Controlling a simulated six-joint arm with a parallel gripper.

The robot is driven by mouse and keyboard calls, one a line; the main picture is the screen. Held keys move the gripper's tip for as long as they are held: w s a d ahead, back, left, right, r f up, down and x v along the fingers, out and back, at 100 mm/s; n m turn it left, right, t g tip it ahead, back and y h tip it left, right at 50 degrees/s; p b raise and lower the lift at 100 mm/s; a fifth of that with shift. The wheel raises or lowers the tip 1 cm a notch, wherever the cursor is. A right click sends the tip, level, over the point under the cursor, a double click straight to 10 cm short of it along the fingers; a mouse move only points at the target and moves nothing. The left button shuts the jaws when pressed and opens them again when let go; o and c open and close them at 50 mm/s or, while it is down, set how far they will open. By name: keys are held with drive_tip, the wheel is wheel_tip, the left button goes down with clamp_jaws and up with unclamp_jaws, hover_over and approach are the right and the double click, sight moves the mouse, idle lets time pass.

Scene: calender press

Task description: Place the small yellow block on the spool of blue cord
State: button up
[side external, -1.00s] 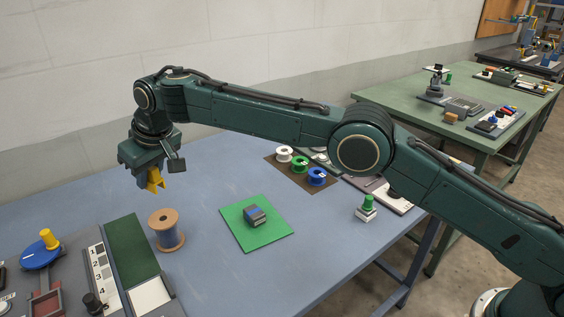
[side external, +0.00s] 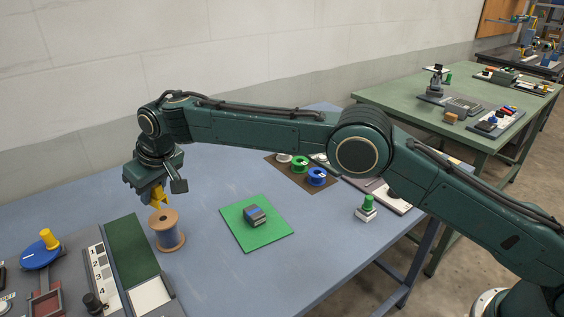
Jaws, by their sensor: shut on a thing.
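My gripper (side external: 158,199) points down just over the spool's top flange in the side view. It is shut on the small yellow block (side external: 157,196). The yellow shape's lower end appears at the far edge of the top flange. I cannot tell whether it touches the flange.
A blue disc (side external: 41,254) with a yellow peg (side external: 48,239) and a numbered strip (side external: 103,279) are at left. White, green and blue reels stand behind.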

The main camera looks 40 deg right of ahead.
sight(162, 218)
drive_tip(key=shift+f, duration=2)
drive_tip(key=shift+f, duration=0.1)
drive_tip(key=o, duration=1)
drive_tip(key=shift+c, duration=0.2)
drive_tip(key=v, duration=1.2)
drive_tip(key=shift+a, duration=0.1)
drive_tip(key=shift+r, duration=0.2)
